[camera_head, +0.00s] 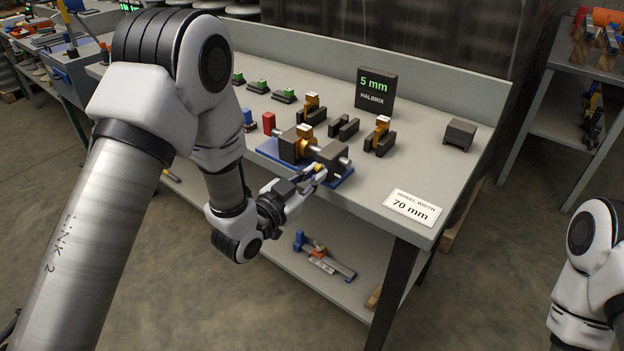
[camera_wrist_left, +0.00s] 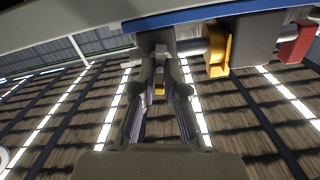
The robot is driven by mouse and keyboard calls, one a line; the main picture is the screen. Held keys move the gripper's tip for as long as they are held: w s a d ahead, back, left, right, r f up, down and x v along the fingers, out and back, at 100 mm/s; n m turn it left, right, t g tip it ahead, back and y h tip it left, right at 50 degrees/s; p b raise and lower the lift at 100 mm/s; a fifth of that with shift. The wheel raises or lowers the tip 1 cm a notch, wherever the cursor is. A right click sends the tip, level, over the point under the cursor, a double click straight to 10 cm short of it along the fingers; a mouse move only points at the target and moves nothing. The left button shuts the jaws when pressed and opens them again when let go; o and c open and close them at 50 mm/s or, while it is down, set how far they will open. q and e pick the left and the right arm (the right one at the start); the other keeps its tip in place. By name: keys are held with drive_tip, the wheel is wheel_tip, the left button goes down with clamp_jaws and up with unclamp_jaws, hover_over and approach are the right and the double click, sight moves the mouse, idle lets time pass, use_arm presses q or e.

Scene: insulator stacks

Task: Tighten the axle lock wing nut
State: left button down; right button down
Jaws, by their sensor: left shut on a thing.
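The fixture stands near the table's front edge on a blue base plate (camera_head: 268,152). Its dark grey blocks (camera_head: 328,157) carry a light metal axle (camera_head: 344,160) with a yellow wheel (camera_head: 305,142) on it. My left gripper (camera_head: 318,174) is at the front side of the right block, its fingers shut on a small yellow piece that I take for the wing nut (camera_head: 320,168). In the left wrist view the fingers (camera_wrist_left: 160,78) close around this small yellow part (camera_wrist_left: 159,90), mostly hidden by them. My right gripper is out of view; only part of that arm shows.
A "70 mm" card (camera_head: 411,208) lies front right. A lower shelf (camera_head: 300,275) holds parts.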

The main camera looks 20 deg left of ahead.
use_arm(q)
drive_tip(key=m+b, duration=0.1)
drive_tip(key=m, duration=0.2)
drive_tip(key=shift+w+r+m+b, duration=0.1)
drive_tip(key=shift+m+b, duration=0.25)
drive_tip(key=shift+m, duration=0.05)
drive_tip(key=shift+d+m+b, duration=0.15)
drive_tip(key=shift+m+b, duration=3.35)
drive_tip(key=shift+m, duration=2.3)
drive_tip(key=c, duration=1.2)
unclamp_jaws()
drive_tip(key=shift+f, duration=0.25)
